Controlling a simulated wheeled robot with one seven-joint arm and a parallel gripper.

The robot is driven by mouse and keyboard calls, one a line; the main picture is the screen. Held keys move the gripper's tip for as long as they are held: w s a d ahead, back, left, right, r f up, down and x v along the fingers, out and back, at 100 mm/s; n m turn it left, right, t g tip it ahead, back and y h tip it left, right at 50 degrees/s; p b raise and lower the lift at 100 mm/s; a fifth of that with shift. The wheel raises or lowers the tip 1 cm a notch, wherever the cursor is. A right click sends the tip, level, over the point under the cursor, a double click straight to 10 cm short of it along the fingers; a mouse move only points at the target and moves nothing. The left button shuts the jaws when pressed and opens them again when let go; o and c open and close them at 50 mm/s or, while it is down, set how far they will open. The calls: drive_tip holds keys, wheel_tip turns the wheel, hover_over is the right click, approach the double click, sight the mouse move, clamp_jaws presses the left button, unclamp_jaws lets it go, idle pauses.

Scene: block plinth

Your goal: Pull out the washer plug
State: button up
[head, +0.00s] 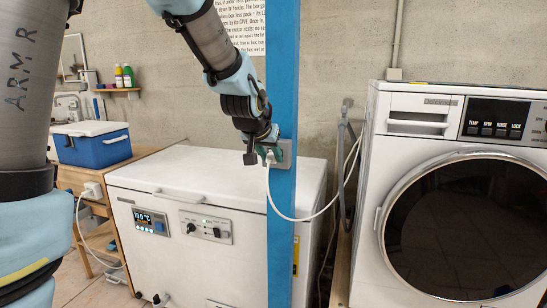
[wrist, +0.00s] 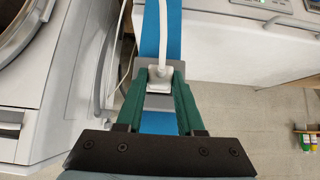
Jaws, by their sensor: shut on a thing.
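The washer plug (wrist: 160,78) is white, with a white cable (wrist: 136,30) leading away from it. My gripper (wrist: 160,74) is shut on the plug, with one green finger on each side. In the head view my gripper (head: 264,153) is at the blue post (head: 282,215), at a grey socket box (head: 286,152). The plug is at the front of this box; its prongs are hidden, so I cannot tell how far in it sits. The cable hangs below the gripper and loops right, up towards the white washer (head: 420,190).
A white chest freezer (head: 180,255) stands behind the post on the left. A blue cooler (head: 92,148) sits on a wooden bench. Another white plug with a cable (head: 92,191) is at the bench. A grey hose (head: 343,150) runs beside the washer. Floor shows at lower left.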

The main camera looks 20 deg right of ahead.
clamp_jaws()
drive_tip(key=shift+s+a, duration=0.15)
drive_tip(key=shift+s, duration=0.05)
idle(0.4)
drive_tip(key=shift+s+a+b, duration=0.35)
drive_tip(key=shift+s+a, duration=0.4)
drive_tip(key=shift+s, duration=0.05)
drive_tip(key=shift+s+a+b, duration=0.45)
drive_tip(key=shift+s+a, duration=0.95)
drive_tip(key=shift+s, duration=0.05)
